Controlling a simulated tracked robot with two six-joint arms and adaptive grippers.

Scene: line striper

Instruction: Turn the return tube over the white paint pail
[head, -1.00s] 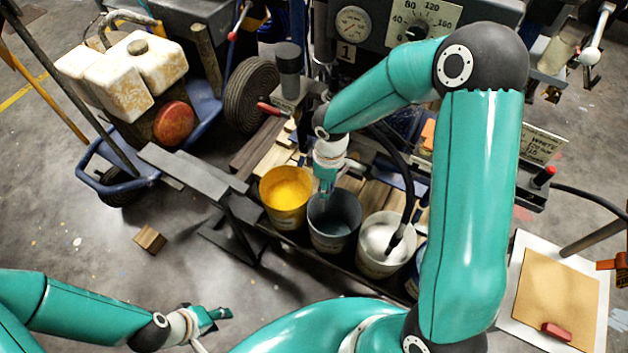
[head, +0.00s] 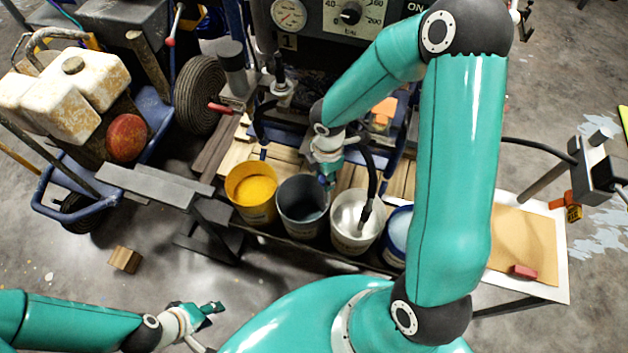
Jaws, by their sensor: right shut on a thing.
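The white paint pail (head: 350,239) stands on the striper's deck, with pale paint and a thick black hose (head: 371,180) reaching down into it. Left of it stands a dark grey pail (head: 302,228). My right gripper (head: 328,183) is above the right rim of the grey pail, short of the white pail. It is shut on what appears to be the return tube; the fingers and wrist largely hide the tube. My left gripper (head: 212,311) is low at the lower left, away from the pails; its finger opening is unclear.
A yellow paint pail (head: 252,204) stands left of the grey one, and a blue-and-white pail (head: 397,238) is right of the white one, partly behind my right arm. A gauge panel (head: 350,15) is behind. A wood block (head: 125,259) lies on the floor.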

